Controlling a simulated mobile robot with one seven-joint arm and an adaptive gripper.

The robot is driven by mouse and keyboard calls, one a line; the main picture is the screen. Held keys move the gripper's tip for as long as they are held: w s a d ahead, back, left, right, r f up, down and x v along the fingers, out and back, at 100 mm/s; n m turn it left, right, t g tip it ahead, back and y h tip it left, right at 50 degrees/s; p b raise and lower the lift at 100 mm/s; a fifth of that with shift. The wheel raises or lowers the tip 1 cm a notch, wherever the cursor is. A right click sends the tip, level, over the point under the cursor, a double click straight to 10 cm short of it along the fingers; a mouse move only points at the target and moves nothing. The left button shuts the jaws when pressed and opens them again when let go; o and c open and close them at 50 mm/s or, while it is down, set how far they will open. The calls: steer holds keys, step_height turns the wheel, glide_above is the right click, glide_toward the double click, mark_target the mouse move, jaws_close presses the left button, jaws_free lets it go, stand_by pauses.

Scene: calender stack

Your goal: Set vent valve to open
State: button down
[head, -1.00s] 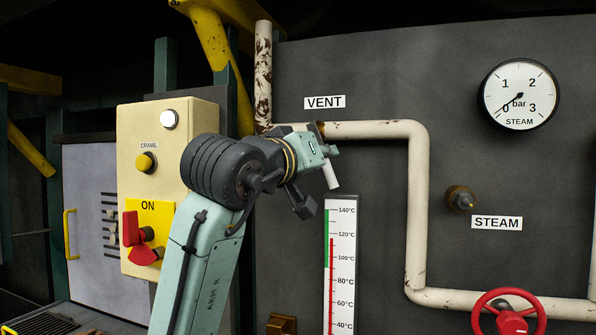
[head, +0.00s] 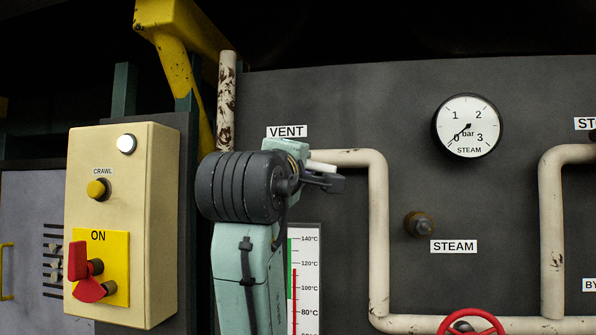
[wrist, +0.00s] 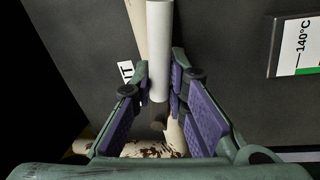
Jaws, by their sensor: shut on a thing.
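The vent valve's white lever (head: 322,167) points right, nearly along the beige vent pipe (head: 352,158), below the VENT label (head: 286,131). My gripper (head: 312,174) is at the lever, and my wrist and arm hide the valve body in the head view. In the wrist view the white lever (wrist: 159,45) passes between the purple pads of my gripper (wrist: 160,88), which is shut on it. The beige pipe (wrist: 135,18) shows just left of and behind the lever there.
A cream switch box (head: 150,220) projects at left.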

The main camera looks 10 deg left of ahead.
steer(key=shift+r+n+y, duration=0.25)
steer(key=shift+r+n, duration=0.15)
steer(key=shift+n, duration=0.45)
steer(key=shift+r+n+y, duration=0.25)
steer(key=shift+r+n, duration=0.1)
steer(key=shift+n, duration=0.5)
steer(key=c, duration=1.6)
jaws_free()
steer(key=shift+s, duration=0.1)
steer(key=s, duration=0.4)
steer(key=s+f, duration=0.1)
steer(key=s, duration=0.2)
steer(key=s+f, duration=0.1)
steer(key=s, duration=0.3)
steer(key=shift+s+a+f, duration=0.15)
steer(key=shift+s+f, duration=0.1)
steer(key=shift+s, duration=0.05)
